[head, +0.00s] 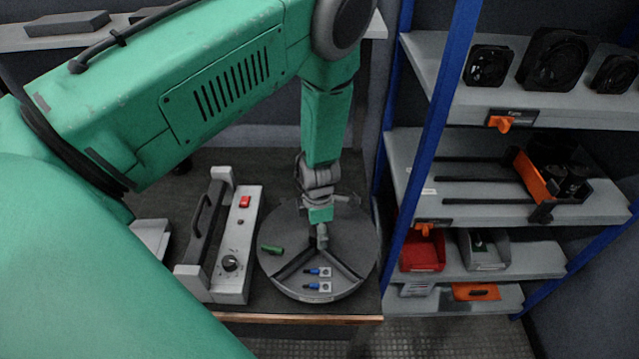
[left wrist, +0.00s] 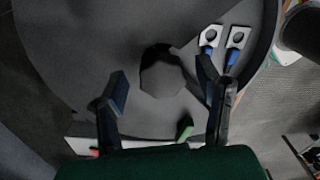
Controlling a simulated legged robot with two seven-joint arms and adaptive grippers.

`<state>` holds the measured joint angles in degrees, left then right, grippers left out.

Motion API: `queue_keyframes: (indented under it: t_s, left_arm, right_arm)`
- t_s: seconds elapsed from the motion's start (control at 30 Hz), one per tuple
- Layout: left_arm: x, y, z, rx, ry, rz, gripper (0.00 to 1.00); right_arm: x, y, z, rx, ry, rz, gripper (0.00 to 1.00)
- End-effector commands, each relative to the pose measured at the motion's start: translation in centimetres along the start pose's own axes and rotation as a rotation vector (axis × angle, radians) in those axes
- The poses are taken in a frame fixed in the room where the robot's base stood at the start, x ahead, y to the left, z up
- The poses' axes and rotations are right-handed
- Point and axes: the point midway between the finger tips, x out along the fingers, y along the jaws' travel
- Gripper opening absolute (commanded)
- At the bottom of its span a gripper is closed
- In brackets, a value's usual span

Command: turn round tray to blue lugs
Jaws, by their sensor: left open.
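The round grey tray (head: 361,248) lies on the dark table, with dark divider walls running out from its middle. Two blue lugs (head: 314,271) with pale holed plates sit in its front compartment; they also show at the upper right of the left wrist view (left wrist: 231,59). A green piece (head: 271,249) lies in the left compartment and shows between the fingers' bases in the wrist view (left wrist: 185,129). My left gripper (head: 320,228) is over the tray's middle, pointing down. In the wrist view its fingers (left wrist: 161,80) are open, either side of a dark many-sided hub (left wrist: 160,74). Contact cannot be told.
A grey box (head: 238,250) with a black handle, red switch and knob stands close left of the tray. A blue-posted shelf rack (head: 435,120) with fans and bins stands at the right. The wooden table edge (head: 300,319) is just in front of the tray.

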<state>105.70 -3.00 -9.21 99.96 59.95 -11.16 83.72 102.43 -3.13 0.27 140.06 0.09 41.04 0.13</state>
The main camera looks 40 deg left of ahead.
Motion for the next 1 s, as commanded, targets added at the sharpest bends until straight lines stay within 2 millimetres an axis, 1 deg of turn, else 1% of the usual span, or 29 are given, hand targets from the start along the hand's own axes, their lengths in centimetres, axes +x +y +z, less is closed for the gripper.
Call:
queue_keyframes:
  t_s: [0.03,0.17,0.4,0.5,0.6,0.77,1.0]
  left_arm:
    - [-0.3,0.0,0.0,0.001,0.0,0.001,0.59]
    - [-2.0,0.1,0.1,0.002,-0.001,0.003,0.59]
    - [-7.1,0.2,0.2,0.003,-0.001,0.003,0.59]
    - [-9.0,0.2,0.3,0.002,-0.001,0.003,0.59]
    - [-10.4,0.2,0.3,0.001,0.0,0.002,0.59]
    - [-11.6,0.2,0.3,0.002,0.001,0.0,0.59]
    - [-11.8,0.2,0.3,0.0,0.001,-0.001,0.59]
  right_arm:
    - [0.0,0.0,0.3,0.0,-0.003,0.0,0.0]
    - [0.0,0.0,0.3,0.0,-0.003,0.0,0.0]
    - [-0.1,0.0,0.2,0.0,-0.003,0.0,0.0]
    - [-0.1,0.0,0.2,0.0,-0.003,0.0,0.0]
    - [0.0,0.0,0.2,0.0,-0.003,0.0,0.0]
    - [0.0,0.0,0.2,0.0,-0.003,0.0,0.0]
    - [0.0,0.0,0.2,0.0,-0.003,0.0,0.0]
